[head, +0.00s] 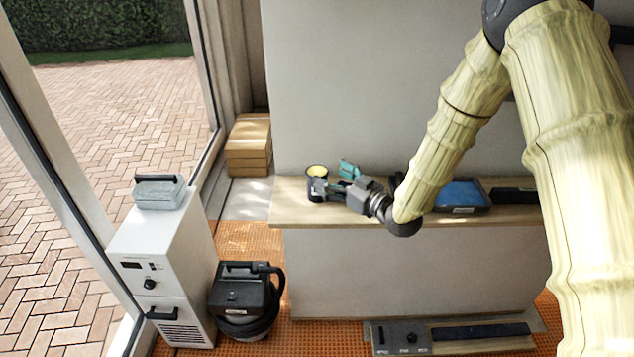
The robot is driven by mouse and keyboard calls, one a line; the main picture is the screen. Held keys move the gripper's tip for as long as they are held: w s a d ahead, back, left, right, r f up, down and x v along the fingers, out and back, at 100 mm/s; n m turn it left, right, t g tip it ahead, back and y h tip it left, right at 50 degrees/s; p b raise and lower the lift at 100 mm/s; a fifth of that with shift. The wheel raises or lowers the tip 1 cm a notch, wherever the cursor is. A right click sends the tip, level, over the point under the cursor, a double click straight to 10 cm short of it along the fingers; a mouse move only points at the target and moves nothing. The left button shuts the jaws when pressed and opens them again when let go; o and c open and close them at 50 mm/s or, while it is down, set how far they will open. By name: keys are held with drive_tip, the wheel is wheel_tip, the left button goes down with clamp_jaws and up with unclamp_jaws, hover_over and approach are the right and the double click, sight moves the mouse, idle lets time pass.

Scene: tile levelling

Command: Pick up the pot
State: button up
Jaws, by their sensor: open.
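The pot (317,171) is a small dark cup with a yellow top, standing upright near the left end of the wooden shelf top (290,214). My gripper (326,187) reaches in from the right, low over the shelf, with its fingers pointing left toward the pot. It is open. A grey fingertip overlaps the pot's front right side in the head view and hides part of its lower body. I cannot tell whether the finger touches the pot.
A small teal item (348,168) lies just behind my gripper. A blue-topped tray (462,194) sits farther right on the shelf. A white cabinet (165,262) and a black vacuum-like machine (240,288) stand at left.

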sight(317, 170)
drive_tip(key=shift+w+a+r+p, duration=0.1)
drive_tip(key=shift+w+a+p, duration=0.15)
drive_tip(key=shift+a+p, duration=0.3)
drive_tip(key=shift+f+p+x, duration=0.15)
drive_tip(key=shift+p+x, duration=0.3)
drive_tip(key=shift+x, duration=0.5)
drive_tip(key=shift+f+p+x, duration=0.15)
drive_tip(key=shift+p+x, duration=0.3)
drive_tip(key=shift+x, duration=0.55)
drive_tip(key=shift+s+a, duration=0.1)
drive_tip(key=shift+s, duration=0.05)
drive_tip(key=c, duration=1.3)
drive_tip(key=shift+r, duration=0.15)
